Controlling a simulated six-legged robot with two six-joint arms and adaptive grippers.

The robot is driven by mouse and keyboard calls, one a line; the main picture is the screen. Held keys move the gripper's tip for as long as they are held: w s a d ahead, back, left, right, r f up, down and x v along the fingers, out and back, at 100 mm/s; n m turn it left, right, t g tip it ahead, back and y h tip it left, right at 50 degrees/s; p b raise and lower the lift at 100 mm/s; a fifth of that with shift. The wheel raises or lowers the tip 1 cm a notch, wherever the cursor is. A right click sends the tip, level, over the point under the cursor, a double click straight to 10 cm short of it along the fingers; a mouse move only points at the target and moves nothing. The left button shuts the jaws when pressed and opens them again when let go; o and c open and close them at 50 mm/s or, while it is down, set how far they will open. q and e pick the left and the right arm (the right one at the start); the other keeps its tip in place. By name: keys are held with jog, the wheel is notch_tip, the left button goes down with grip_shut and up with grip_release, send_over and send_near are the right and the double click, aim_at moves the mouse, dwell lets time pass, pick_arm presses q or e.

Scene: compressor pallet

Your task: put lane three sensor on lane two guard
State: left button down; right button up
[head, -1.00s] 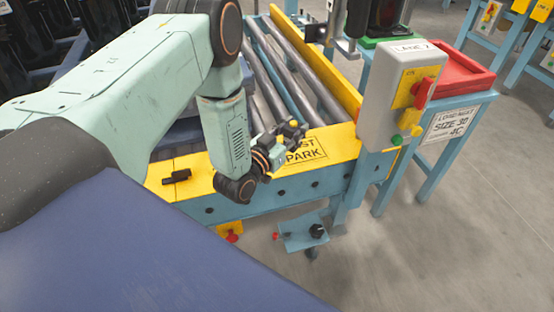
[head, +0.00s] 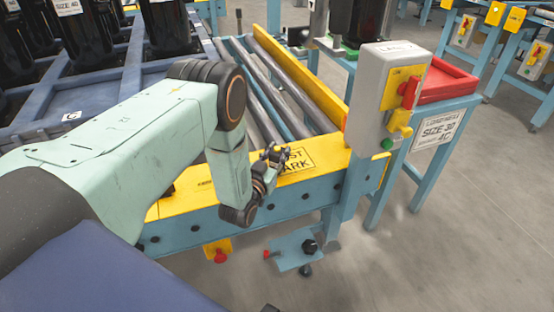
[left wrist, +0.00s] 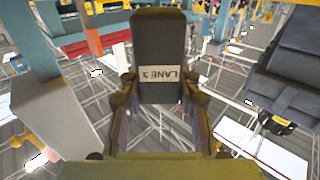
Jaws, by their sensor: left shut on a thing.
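My left gripper (head: 272,160) is shut on the lane three sensor. In the left wrist view the sensor (left wrist: 158,45) is a dark upright block with a "LANE 3" label, upside down, between the fingers (left wrist: 160,92). In the head view the gripper is in front of the yellow plate (head: 318,160), partly covering its "PARK" marking; the sensor is hard to make out there. A long yellow guard rail (head: 300,75) runs beside the rollers. I cannot tell for certain that it is the lane two guard. My right gripper is not in view.
A grey control box (head: 368,95) with red, yellow and green controls stands at the conveyor's right end. A red tray (head: 445,82) is behind it. A blue pallet (head: 100,95) with black cylinders lies left. Grey floor is open at right.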

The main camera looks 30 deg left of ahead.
pick_arm(q)
jog(key=shift+f, duration=0.45)
jog(key=shift+f, duration=0.15)
jog(key=c, duration=1)
grip_release()
jog(key=shift+o, duration=0.2)
